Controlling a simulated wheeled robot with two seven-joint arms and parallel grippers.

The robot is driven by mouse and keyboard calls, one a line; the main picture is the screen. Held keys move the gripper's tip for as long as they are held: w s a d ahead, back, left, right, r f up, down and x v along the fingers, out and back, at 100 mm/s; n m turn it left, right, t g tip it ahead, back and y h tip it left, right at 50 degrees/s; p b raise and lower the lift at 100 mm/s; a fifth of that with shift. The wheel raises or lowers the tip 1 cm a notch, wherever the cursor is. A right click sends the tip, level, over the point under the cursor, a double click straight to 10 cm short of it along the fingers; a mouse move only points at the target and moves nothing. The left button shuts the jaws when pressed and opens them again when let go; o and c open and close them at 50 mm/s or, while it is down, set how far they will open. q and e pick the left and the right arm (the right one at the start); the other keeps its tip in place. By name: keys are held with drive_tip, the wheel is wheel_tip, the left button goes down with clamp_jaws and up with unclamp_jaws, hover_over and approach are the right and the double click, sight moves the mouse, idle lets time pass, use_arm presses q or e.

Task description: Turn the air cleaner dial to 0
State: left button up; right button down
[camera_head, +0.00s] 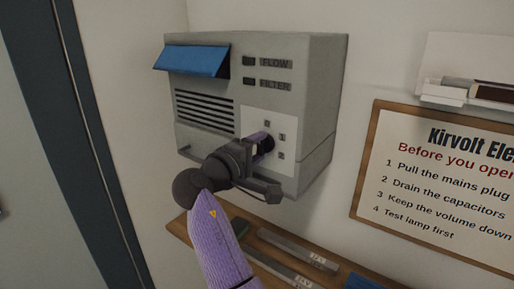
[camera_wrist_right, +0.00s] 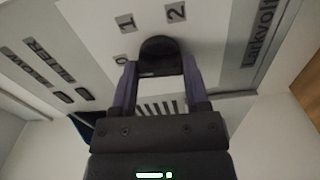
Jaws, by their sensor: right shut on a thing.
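The air cleaner (camera_head: 322,95) is a grey box on the wall with a pale dial panel (camera_head: 250,117) marked 0, 1 and 2. Its dark round dial (camera_wrist_right: 158,48) shows in the right wrist view, at the fingertips of my right gripper (camera_wrist_right: 160,72). The right gripper is shut on the dial, with one finger on each side of it. In the head view the right gripper (camera_head: 259,143) covers most of the dial. I cannot tell which number the dial points to. My left gripper is in neither view.
A blue flap (camera_head: 192,60) sticks out at the air cleaner's upper left, above vent slots (camera_head: 205,110). Below is a wooden shelf (camera_head: 180,229) with flat labelled bars (camera_head: 298,250). A framed notice (camera_head: 440,180) hangs at right, under a white wall holder (camera_head: 445,92).

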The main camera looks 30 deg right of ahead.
drive_tip(key=shift+n, duration=0.7)
drive_tip(key=shift+c, duration=0.3)
unclamp_jaws()
drive_tip(key=shift+a, duration=0.1)
drive_tip(key=b+v, duration=0.4)
drive_tip(key=v, duration=0.5)
drive_tip(key=shift+a+b, duration=0.35)
drive_tip(key=shift+a, duration=0.05)
drive_tip(key=shift+s, duration=0.1)
